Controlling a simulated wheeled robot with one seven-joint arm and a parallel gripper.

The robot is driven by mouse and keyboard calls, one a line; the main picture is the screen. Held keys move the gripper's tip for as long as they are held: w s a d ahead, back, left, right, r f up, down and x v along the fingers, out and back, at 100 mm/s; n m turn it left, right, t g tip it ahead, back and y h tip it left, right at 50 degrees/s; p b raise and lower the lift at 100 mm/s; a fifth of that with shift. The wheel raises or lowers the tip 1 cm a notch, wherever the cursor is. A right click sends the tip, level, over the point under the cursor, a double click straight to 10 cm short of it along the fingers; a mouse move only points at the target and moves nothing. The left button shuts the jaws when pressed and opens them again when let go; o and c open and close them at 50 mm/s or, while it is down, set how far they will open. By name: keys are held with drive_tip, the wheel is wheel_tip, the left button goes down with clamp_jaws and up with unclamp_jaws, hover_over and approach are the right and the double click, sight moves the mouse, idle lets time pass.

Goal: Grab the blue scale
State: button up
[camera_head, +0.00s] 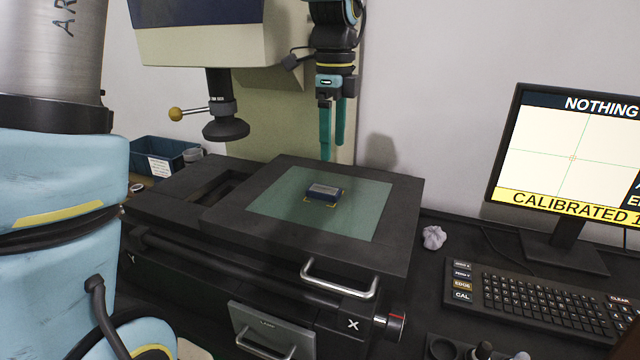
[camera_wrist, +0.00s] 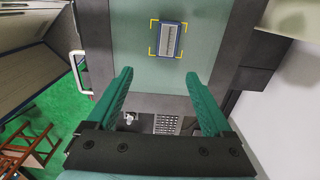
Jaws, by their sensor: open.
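The blue scale (camera_head: 324,191) is a small block with a blue body and a pale marked top face. It lies on the glass plate (camera_head: 285,212) of the dark stage, within yellow corner marks. In the wrist view the scale (camera_wrist: 168,40) shows beyond the fingertips, near the top middle. My gripper (camera_head: 333,130) hangs above the back part of the stage, apart from the scale. Its two green fingers (camera_wrist: 157,75) are spread with nothing between them.
A measuring machine with a lens (camera_head: 226,130) stands left of my gripper. A metal handle (camera_head: 338,280) is at the stage's front edge. A monitor (camera_head: 565,165), a keyboard (camera_head: 545,300) and a crumpled cloth (camera_head: 433,238) are right. A blue bin (camera_head: 165,155) is at the back left.

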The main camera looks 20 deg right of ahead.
hover_over(332, 191)
drive_tip(key=f, duration=0.2)
drive_tip(key=f+p, duration=0.1)
drive_tip(key=f, duration=0.2)
drive_tip(key=shift+s+a+f, duration=0.15)
drive_tip(key=shift+a+f, duration=0.05)
drive_tip(key=shift+f, duration=0.1)
drive_tip(key=shift+w+d+f+p, duration=0.15)
drive_tip(key=shift+f+p, duration=0.3)
drive_tip(key=shift+f, duration=0.85)
drive_tip(key=shift+w+d+f+p, duration=0.1)
drive_tip(key=shift+f+p, duration=0.3)
drive_tip(key=shift+f, duration=0.85)
clamp_jaws()
